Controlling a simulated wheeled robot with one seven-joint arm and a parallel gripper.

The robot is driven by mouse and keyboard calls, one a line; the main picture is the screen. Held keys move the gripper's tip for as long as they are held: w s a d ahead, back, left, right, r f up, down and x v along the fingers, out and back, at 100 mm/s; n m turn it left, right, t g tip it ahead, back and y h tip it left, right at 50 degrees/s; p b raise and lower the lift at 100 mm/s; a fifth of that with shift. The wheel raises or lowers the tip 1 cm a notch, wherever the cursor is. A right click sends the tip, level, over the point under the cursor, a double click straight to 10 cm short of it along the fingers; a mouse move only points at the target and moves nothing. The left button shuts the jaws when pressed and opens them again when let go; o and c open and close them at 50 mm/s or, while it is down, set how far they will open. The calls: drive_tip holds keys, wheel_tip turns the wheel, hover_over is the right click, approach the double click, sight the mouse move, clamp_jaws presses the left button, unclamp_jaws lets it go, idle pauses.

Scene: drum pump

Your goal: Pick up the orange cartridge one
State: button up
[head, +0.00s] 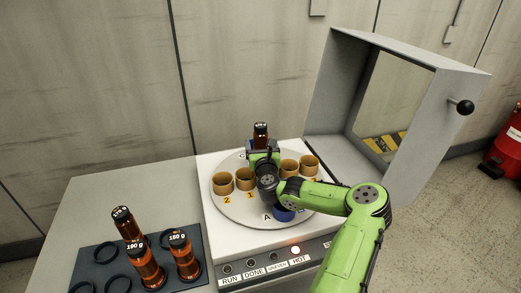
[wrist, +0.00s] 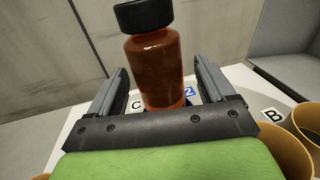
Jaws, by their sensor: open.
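An amber-orange bottle-shaped cartridge (head: 261,133) with a black cap stands at the back of the round turntable (head: 222,207). In the wrist view the cartridge (wrist: 155,65) rises between the two fingers, leaning slightly in the picture. My gripper (head: 262,150) is open around it, with a visible gap on each side. The gripper hides the cartridge's lower part in the head view. In the wrist view, my gripper (wrist: 160,85) shows both fingers, one on each side of the cartridge.
Orange cups (head: 223,183) and a blue cup (head: 284,213) stand on the turntable. More amber bottles, including one marked 150 g (head: 183,256), stand on a dark mat (head: 95,257) at left. A grey hood (head: 338,95) stands open at right. Status lights line the front panel.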

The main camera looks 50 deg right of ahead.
drive_tip(key=x, duration=0.2)
drive_tip(key=shift+w+d, duration=0.15)
drive_tip(key=shift+w, duration=0.1)
drive_tip(key=shift+c, duration=0.4)
drive_tip(key=c, duration=1.1)
drive_tip(key=shift+o, duration=0.2)
wheel_tip(320, 180, up, 28)
drive_tip(key=p, duration=1.4)
